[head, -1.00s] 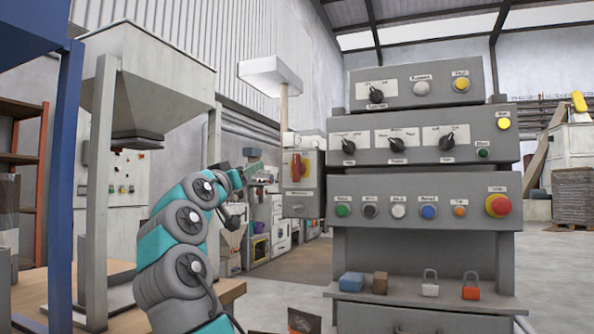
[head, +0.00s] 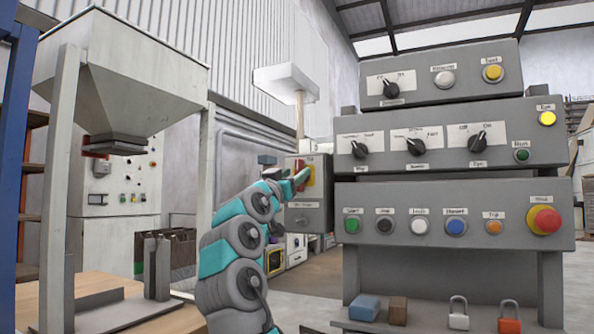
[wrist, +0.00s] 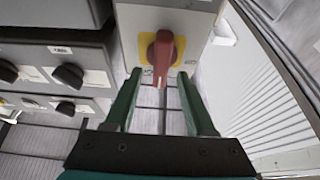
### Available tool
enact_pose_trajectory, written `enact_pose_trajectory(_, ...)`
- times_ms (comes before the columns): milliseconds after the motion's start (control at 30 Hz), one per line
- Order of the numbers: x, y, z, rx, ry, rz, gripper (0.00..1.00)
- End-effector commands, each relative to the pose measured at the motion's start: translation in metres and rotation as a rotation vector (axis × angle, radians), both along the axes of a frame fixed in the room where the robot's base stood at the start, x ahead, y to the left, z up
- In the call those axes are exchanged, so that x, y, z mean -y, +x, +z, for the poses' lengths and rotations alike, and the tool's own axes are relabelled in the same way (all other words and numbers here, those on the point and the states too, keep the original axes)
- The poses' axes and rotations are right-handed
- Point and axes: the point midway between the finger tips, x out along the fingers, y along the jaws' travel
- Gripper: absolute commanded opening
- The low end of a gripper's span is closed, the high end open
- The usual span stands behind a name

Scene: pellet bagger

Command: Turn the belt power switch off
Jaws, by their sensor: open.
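A rotary switch with a red handle (wrist: 163,52) on a yellow plate (wrist: 178,28) fills the upper middle of the wrist view. It sits on a grey box; in the head view the red handle (head: 309,176) is partly covered by my gripper (head: 299,178). I cannot read its label, so I cannot tell whether it is the belt power switch. My gripper (wrist: 160,75) is open, its two green fingers apart with the handle's end showing between their tips. Whether they touch it cannot be told. The grey box (head: 313,216) stands left of the console.
The console's upper panel (head: 425,78), middle panel (head: 384,127) and lower panel (head: 400,196) carry black knobs and coloured buttons close on the right. A red emergency button (head: 545,220) is at the far right. Padlocks and small blocks lie on the ledge. A hopper (head: 125,75) stands left.

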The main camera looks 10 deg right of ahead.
Motion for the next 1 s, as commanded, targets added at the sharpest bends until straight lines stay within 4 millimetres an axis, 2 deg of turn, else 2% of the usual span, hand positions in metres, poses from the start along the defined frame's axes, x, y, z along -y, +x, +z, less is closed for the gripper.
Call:
enact_pose_trajectory(200,0.008,0.013,0.006,0.000,-0.001,0.002,0.55)
enact_pose_trajectory(533,0.010,0.014,0.006,0.000,-0.001,0.002,0.55)
enact_pose_trajectory(1000,0.010,0.015,0.006,-0.001,0.000,0.002,0.03)
